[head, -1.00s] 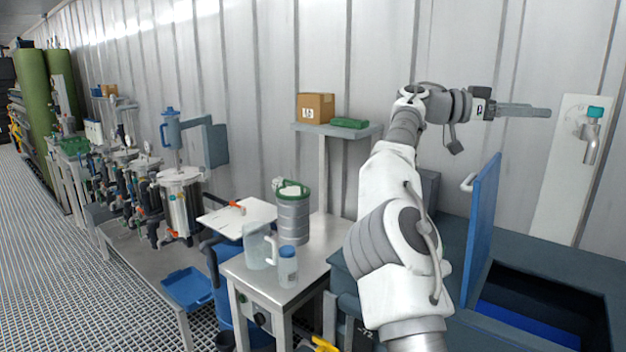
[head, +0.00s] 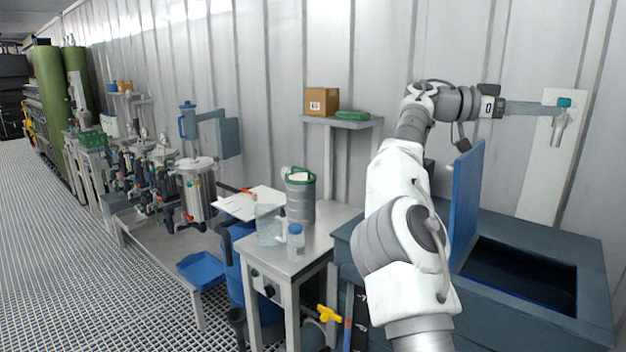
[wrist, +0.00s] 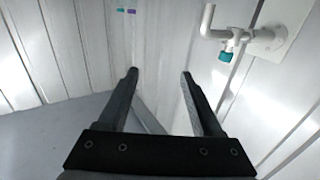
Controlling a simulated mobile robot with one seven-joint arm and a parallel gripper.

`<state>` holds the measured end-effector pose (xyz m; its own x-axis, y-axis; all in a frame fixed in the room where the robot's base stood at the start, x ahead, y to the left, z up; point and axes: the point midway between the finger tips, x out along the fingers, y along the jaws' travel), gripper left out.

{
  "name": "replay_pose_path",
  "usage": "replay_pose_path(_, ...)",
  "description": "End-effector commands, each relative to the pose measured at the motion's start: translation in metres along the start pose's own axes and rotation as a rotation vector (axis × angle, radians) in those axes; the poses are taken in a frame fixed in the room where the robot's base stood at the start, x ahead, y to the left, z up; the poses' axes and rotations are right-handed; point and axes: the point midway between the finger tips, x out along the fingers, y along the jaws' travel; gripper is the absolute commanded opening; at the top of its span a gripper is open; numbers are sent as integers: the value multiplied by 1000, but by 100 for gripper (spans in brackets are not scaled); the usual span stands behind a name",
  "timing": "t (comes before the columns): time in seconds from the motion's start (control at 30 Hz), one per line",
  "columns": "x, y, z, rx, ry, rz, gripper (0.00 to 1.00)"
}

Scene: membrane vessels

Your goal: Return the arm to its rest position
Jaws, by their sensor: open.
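My arm is raised and bent in the head view, with my gripper (head: 538,108) pointing right, level with the wall tap (head: 558,122). In the wrist view, my gripper (wrist: 159,75) has its two dark fingers spread with nothing between them. The tap with its teal part (wrist: 227,56) is at the upper right there, apart from the fingers. In the head view the fingertips overlap the tap in the picture; the wrist view shows a gap.
Below my arm are an open blue lid (head: 466,205) and a dark sink cabinet (head: 590,255). A steel table (head: 325,225) holds a pitcher (head: 269,226), a bottle (head: 296,240) and a grey canister (head: 300,200). A shelf (head: 318,120) bears a cardboard box (head: 322,100).

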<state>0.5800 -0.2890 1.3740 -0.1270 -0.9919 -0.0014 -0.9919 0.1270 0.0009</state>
Motion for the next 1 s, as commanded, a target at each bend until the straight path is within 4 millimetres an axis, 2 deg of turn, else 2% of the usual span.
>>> replay_pose_path(0.03, 20, 14, 1, -14, -72, 11, 67)
replay_pose_path(0.2, 63, 50, 27, -89, -301, -7, 67)
replay_pose_path(0.33, 80, 76, 54, -152, -490, -62, 67)
replay_pose_path(0.47, 79, 101, 84, -222, -676, -162, 67)
replay_pose_path(0.57, 65, 118, 104, -275, -801, -267, 67)
replay_pose_path(0.67, 42, 134, 121, -329, -905, -386, 67)
replay_pose_path(0.87, -23, 170, 142, -441, -1041, -661, 67)
replay_pose_path(1.0, -76, 201, 149, -521, -1076, -865, 67)
